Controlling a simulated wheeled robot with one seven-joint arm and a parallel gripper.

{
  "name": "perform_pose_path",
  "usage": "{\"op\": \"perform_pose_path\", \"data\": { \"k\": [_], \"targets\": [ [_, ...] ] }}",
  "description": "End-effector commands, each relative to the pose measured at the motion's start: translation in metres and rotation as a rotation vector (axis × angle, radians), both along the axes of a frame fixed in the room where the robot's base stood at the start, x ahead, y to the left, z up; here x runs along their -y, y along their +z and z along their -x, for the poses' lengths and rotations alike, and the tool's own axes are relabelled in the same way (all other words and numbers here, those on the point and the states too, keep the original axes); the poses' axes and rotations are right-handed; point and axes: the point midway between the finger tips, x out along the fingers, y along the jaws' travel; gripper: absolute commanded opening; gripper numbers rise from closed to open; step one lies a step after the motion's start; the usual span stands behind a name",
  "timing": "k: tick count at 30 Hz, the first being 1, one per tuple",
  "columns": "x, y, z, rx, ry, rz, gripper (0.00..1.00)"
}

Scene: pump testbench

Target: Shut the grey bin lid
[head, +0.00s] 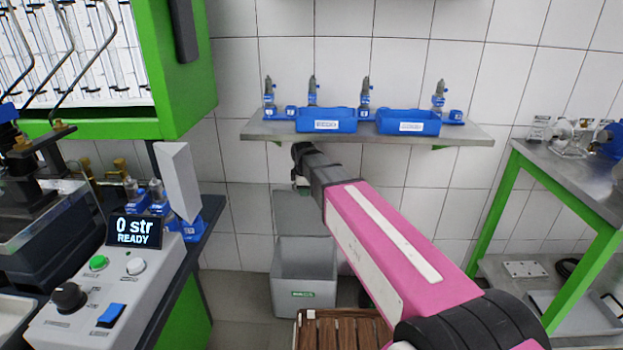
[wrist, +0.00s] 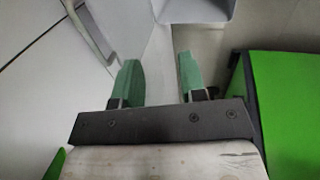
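The grey bin (head: 304,284) stands on the floor against the tiled wall in the head view, with a small green label on its front. Its grey lid (head: 299,214) is raised and stands upright at the back, by the wall; my arm hides part of its upper right side. My gripper (wrist: 159,78) is open in the wrist view, with two green fingers apart and nothing between them. In the head view the arm's end is above the lid, and the fingers cannot be made out. A light grey surface (wrist: 194,9) at the top of the wrist view may be part of the bin.
A wall shelf (head: 275,131) with blue trays is just above my arm's end. A test console (head: 110,290) and green-framed bench are on the left. A wooden slatted crate (head: 340,333) stands in front of the bin. A green-framed table (head: 560,165) is on the right.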

Motion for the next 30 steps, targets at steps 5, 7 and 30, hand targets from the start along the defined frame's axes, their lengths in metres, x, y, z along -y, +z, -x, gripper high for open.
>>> {"op": "perform_pose_path", "data": {
  "k": [5,7,30],
  "targets": [
    [0.0,0.0,-0.017,0.0,-0.002,-0.001,0.38],
    [0.001,0.0,-0.027,0.0,-0.003,-0.001,0.38],
    [0.005,-0.04,-0.129,-0.003,-0.005,0.0,0.38]
  ]
}}
